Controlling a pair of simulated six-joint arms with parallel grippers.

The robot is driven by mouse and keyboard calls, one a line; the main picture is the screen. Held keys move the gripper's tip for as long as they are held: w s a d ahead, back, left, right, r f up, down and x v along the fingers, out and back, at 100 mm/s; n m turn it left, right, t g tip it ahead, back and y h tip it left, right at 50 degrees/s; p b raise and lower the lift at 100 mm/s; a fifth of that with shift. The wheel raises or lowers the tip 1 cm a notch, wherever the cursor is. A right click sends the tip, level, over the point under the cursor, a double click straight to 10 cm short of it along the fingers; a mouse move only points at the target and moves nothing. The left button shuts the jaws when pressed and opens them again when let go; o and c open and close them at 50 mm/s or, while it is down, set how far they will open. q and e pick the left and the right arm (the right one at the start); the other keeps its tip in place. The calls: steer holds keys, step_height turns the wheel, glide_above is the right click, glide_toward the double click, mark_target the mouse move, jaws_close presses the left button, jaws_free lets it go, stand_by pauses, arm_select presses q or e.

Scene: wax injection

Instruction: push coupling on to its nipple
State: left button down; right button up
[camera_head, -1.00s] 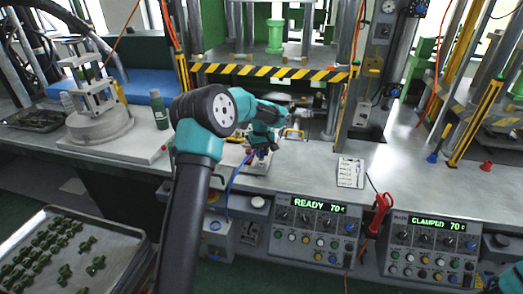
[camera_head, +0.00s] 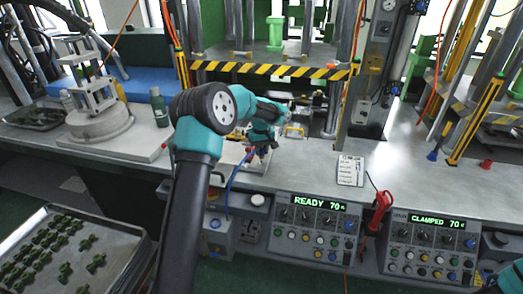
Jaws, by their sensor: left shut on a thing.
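My left gripper (camera_head: 262,153) is low over the bench, in front of the press with the striped bar. It is shut on a small part at the end of a blue hose (camera_head: 236,172), which looks like the coupling; my fingers mostly hide it. The hose runs down from there over the bench's front edge. The nipple cannot be made out, and whether the coupling touches it cannot be told. Only a bit of my right arm shows at the lower right corner; its gripper is not in view.
A control box (camera_head: 318,229) reading READY 70 hangs at the bench front, and another (camera_head: 433,246) reads CLAMPED 70. A card (camera_head: 350,171) lies on the bench. A tray (camera_head: 120,236) of green wax parts is at lower left.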

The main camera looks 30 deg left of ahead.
arm_select(q)
steer(key=shift+f, duration=1.45)
stand_by(1.1)
steer(key=c, duration=0.9)
jaws_free()
steer(key=shift+o, duration=0.2)
step_height(320, 180, up, 18)
steer(key=shift+f, duration=0.25)
steer(key=shift+f, duration=0.15)
